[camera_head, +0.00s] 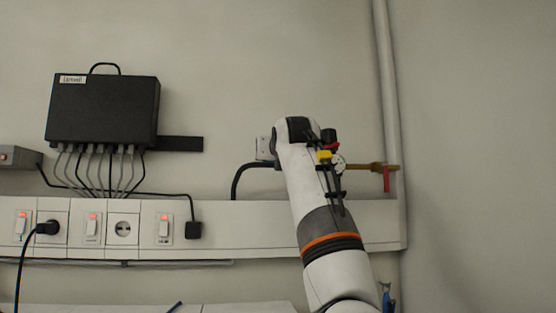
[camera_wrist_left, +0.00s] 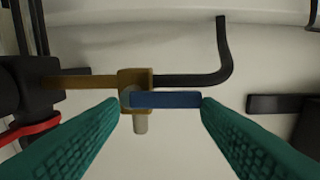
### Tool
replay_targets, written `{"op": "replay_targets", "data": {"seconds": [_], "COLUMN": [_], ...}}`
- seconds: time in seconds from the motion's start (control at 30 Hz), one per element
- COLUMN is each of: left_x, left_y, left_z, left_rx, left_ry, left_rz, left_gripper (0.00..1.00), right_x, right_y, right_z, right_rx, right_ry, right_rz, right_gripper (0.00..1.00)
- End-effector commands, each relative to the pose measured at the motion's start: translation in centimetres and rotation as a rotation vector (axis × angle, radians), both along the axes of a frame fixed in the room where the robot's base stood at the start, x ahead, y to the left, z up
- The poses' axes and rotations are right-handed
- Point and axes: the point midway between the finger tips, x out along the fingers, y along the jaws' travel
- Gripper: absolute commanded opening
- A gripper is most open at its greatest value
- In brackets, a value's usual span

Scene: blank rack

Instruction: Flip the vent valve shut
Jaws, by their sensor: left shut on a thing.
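In the left wrist view, the vent valve is a brass block (camera_wrist_left: 135,78) on a horizontal pipe, with a short stem below. Its flat blue handle (camera_wrist_left: 176,100) lies sideways, in line with the pipe. My left gripper (camera_wrist_left: 160,104) is shut on the blue handle, one teal finger at each end of it. In the head view, my white arm with an orange ring covers the gripper and blue handle. Brass pipework (camera_head: 372,167) with a red lever (camera_head: 386,181) shows right of my wrist. My right gripper is not in view.
A black hose (camera_head: 237,182) bends down left of my arm; it also shows in the wrist view (camera_wrist_left: 226,55). A white trunking (camera_head: 250,225) with switches and sockets runs along the wall. A black box (camera_head: 103,108) with cables hangs at left. A grey vertical pipe (camera_head: 386,90) stands right.

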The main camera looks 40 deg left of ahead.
Motion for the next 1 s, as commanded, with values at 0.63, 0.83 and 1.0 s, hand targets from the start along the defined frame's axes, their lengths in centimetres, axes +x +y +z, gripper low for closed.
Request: {"op": "replay_targets", "data": {"seconds": [0.63, 0.83, 1.0], "left_x": [-0.1, -0.2, -1.5], "left_y": [0.2, -0.1, -1.8], "left_z": [0.0, -0.1, -0.3], "left_rx": [0.002, 0.003, 0.004], "left_ry": [0.006, 0.005, 0.002], "left_rz": [0.004, 0.002, 0.001], "left_gripper": [0.72, 0.72, 0.72], "right_x": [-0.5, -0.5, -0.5], "right_y": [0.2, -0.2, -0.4], "right_z": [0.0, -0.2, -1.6], "right_rx": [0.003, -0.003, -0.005], "right_ry": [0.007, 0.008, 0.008], "right_rz": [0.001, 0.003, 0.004], "right_gripper": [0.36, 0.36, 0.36]}}
